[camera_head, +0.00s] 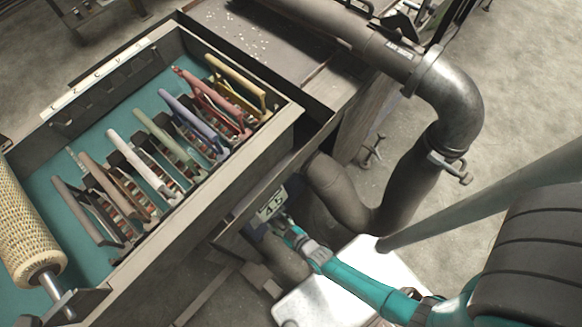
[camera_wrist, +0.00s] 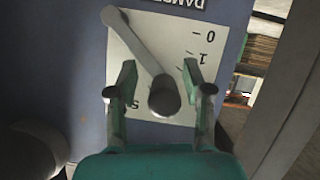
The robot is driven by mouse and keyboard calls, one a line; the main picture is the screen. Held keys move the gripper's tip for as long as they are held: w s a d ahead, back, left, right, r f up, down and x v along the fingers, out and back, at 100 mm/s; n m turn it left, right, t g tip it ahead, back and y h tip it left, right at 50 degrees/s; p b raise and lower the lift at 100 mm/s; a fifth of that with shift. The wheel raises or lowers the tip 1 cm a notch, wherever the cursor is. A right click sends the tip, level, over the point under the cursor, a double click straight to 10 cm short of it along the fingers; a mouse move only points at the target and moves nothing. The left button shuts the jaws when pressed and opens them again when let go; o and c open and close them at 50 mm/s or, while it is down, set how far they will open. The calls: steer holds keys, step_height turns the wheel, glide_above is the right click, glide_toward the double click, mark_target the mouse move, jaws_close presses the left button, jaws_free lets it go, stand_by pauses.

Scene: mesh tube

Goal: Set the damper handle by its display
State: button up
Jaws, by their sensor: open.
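The damper handle (camera_wrist: 137,44) is a grey lever on a white scale plate (camera_wrist: 185,30) in the wrist view. It runs from a round end at upper left down to a thick knob (camera_wrist: 163,96). The plate appears upside down, with 0 and 1 on the right and a partly hidden 5-like mark at lower left. My gripper (camera_wrist: 160,70) is open, with its green fingers on either side of the knob and visible gaps. The handle is hidden there.
A large bent metal pipe (camera_head: 455,95) stands right. In the wrist view, a dark post edge (camera_wrist: 285,120) is close on the right.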

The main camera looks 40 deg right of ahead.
steer(key=v, duration=0.9)
steer(key=shift+v, duration=1.35)
steer(key=shift+c, duration=0.3)
